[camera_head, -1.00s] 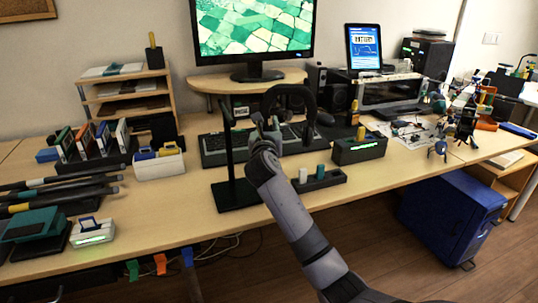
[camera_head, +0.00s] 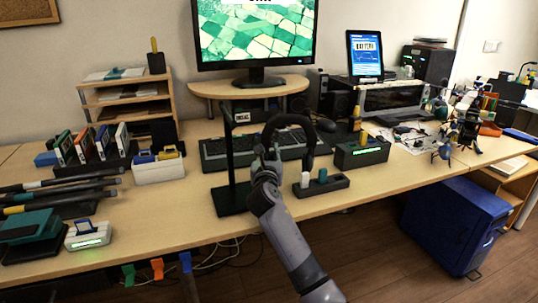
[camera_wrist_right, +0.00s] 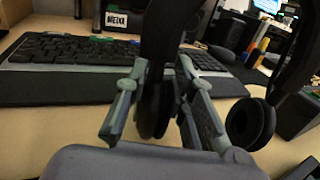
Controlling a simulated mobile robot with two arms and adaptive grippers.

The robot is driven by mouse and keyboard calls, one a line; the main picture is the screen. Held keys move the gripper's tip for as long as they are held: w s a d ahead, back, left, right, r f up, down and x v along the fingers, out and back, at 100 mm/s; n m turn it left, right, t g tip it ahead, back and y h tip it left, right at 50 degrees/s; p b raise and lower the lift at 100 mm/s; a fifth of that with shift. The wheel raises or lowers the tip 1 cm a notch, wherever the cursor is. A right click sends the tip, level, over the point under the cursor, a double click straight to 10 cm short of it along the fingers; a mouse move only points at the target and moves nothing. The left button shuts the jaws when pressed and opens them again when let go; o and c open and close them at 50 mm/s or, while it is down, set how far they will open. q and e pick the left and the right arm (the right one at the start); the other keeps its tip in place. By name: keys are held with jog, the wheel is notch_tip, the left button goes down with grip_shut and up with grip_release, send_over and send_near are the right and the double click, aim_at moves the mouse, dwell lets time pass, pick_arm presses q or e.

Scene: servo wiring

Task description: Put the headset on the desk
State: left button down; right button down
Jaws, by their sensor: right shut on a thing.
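The black headset (camera_head: 310,138) is held above the desk (camera_head: 150,215), in front of the keyboard (camera_head: 213,155). My right gripper (camera_head: 266,168) is shut on its left side. In the right wrist view, the fingers (camera_wrist_right: 160,105) close on both sides of one ear cup and the band above it. The other ear cup (camera_wrist_right: 250,124) hangs free at the right. The black headset stand (camera_head: 230,150) stands upright just left of the gripper, with no headset on it. Whether the headset's lower edge touches the desk cannot be told. My left gripper is out of view.
A dark holder with a white and a teal piece (camera_head: 335,186) lies right of the gripper. A black box with a green light (camera_head: 362,152) stands behind it. The monitor riser (camera_head: 215,88) is at the back. Some bare desk lies along the front edge.

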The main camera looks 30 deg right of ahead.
jog(key=c, duration=1.4)
grip_release()
jog(key=shift+f, duration=0.1)
jog(key=shift+o, duration=0.2)
jog(key=shift+s+a, duration=0.1)
jog(key=shift+p+v, duration=0.5)
jog(key=shift+v, duration=0.75)
jog(key=p+v, duration=0.1)
jog(key=v, duration=0.8)
jog(key=shift+s+a+p, duration=0.1)
jog(key=shift+p, duration=0.2)
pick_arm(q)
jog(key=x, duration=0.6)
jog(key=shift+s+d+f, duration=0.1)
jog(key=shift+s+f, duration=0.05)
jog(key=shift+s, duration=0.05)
